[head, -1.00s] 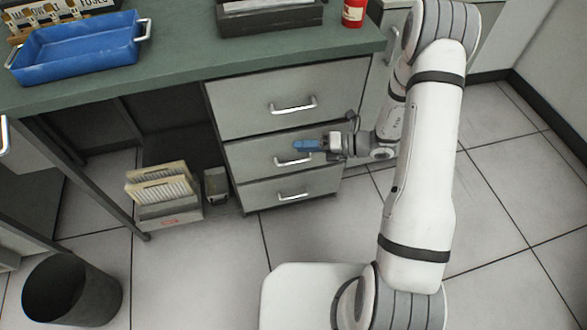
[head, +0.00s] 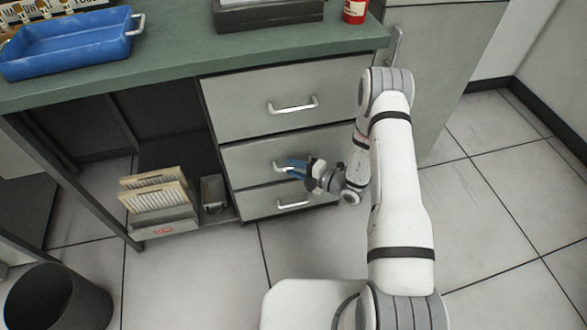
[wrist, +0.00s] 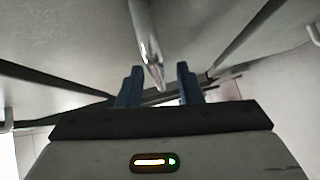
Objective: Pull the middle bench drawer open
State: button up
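The middle bench drawer (head: 245,160) is the second of three grey drawers under the green bench and looks shut. Its silver bar handle (head: 279,167) is partly hidden by my gripper in the head view. My gripper (head: 292,168) has blue fingers pointing at this handle. In the wrist view the handle (wrist: 147,45) runs down between the two fingertips (wrist: 157,75), with a visible gap on each side. My gripper is open and holds nothing. Whether either finger touches the handle I cannot tell.
The top drawer (head: 240,100) and bottom drawer (head: 255,204) lie close above and below, each with a bar handle. A dark bin (head: 55,300) stands on the floor. The floor before the drawers is clear.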

jog(key=shift+w+a, duration=0.25)
jog(key=shift+a, duration=0.2)
jog(key=shift+c, duration=0.3)
grip_shut()
